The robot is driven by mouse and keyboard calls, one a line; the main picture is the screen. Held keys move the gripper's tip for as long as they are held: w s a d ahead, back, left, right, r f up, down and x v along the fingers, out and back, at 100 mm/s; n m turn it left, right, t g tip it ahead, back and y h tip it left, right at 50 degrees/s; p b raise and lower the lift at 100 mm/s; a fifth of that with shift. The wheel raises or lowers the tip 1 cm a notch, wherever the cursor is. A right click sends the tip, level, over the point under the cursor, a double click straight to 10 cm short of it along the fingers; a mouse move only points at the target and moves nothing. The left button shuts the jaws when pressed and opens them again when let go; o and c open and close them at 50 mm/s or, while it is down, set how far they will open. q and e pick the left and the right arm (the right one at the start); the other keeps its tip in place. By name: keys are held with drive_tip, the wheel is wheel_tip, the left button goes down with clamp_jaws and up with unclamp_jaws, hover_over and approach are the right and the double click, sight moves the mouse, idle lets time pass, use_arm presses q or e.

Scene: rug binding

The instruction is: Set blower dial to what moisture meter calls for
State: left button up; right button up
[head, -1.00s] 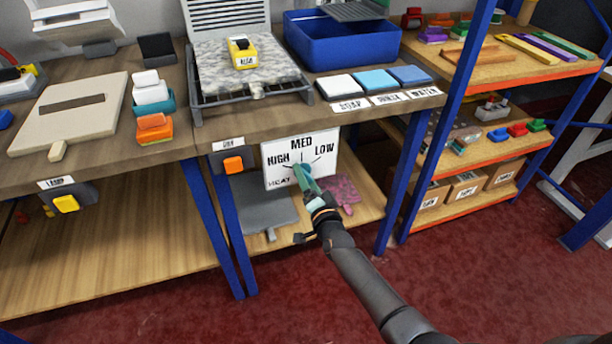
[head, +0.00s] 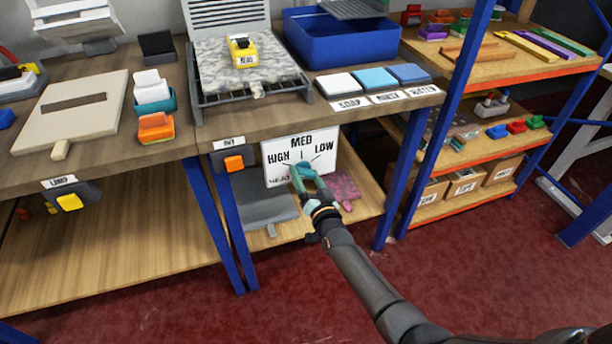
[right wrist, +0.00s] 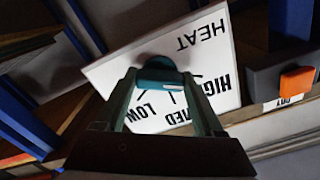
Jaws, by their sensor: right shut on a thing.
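The blower dial is a teal knob (head: 306,169) on a white panel (head: 327,150) under the bench top, marked HIGH, MED, LOW and HEAT. My right gripper (head: 305,177) reaches up to it and is shut on the knob. In the right wrist view the knob (right wrist: 160,76) sits between the two green fingers (right wrist: 163,88). I cannot tell which mark the knob points to. The yellow moisture meter (head: 243,50) lies on the grey mottled rug (head: 214,70) on the rack; its display is too small to read surely. My left gripper is not in view.
A grey box with an orange button (head: 234,163) is just left of the panel. Blue bench legs (head: 402,180) stand either side of the lower shelf. Red floor in front is clear.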

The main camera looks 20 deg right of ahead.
drive_tip(key=o, duration=1.4)
drive_tip(key=shift+s, duration=0.1)
drive_tip(key=shift+s, duration=0.25)
drive_tip(key=s+p, duration=0.1)
drive_tip(key=s, duration=0.3)
drive_tip(key=s+p, duration=0.1)
drive_tip(key=s, duration=0.3)
drive_tip(key=s+p, duration=0.1)
drive_tip(key=s, duration=0.3)
drive_tip(key=shift+d, duration=0.25)
drive_tip(key=shift+w, duration=0.1)
